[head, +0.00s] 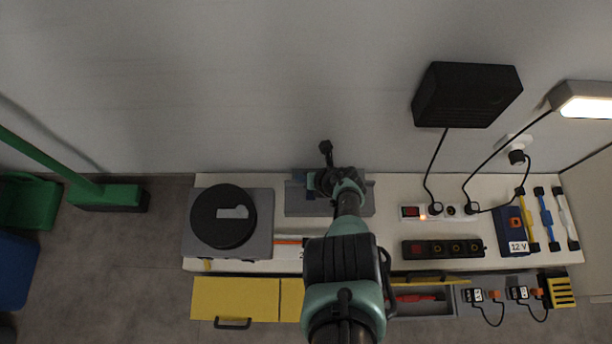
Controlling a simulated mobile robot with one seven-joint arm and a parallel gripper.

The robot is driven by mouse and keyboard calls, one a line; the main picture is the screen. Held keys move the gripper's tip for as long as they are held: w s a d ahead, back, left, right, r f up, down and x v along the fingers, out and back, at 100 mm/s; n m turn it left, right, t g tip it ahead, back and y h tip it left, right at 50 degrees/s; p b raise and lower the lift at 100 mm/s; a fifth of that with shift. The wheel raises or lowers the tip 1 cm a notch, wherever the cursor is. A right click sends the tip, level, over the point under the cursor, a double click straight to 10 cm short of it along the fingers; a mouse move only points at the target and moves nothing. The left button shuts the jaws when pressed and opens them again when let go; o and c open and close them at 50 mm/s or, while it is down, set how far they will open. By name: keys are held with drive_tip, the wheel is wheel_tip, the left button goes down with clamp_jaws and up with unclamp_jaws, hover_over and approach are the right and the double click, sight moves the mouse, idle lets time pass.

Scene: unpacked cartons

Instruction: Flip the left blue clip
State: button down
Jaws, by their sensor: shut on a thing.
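A grey fixture (297,205) stands on the white bench against the wall. A small patch of blue (310,191), which looks like the left blue clip, shows at its left part, right beside my gripper. My gripper (319,184) is over the fixture, shut on what appears to be this clip. The fingertips and most of the clip are hidden by my wrist and are too small to make out. I cannot tell which way the clip is turned. No second blue clip shows; my arm covers part of the fixture.
A grey box with a black round dial (222,216) stands left on the bench (380,230). Right of my arm are a white power strip (457,211), a black strip (443,249), a 12 V box (512,232) and cables. A black wall box (466,94) hangs above. Yellow drawers (235,298) line the front.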

drive_tip(key=shift+a, duration=0.15)
drive_tip(key=c, duration=0.7)
unclamp_jaws()
drive_tip(key=shift+r, duration=0.15)
drive_tip(key=p+v, duration=1.3)
drive_tip(key=shift+p, duration=0.4)
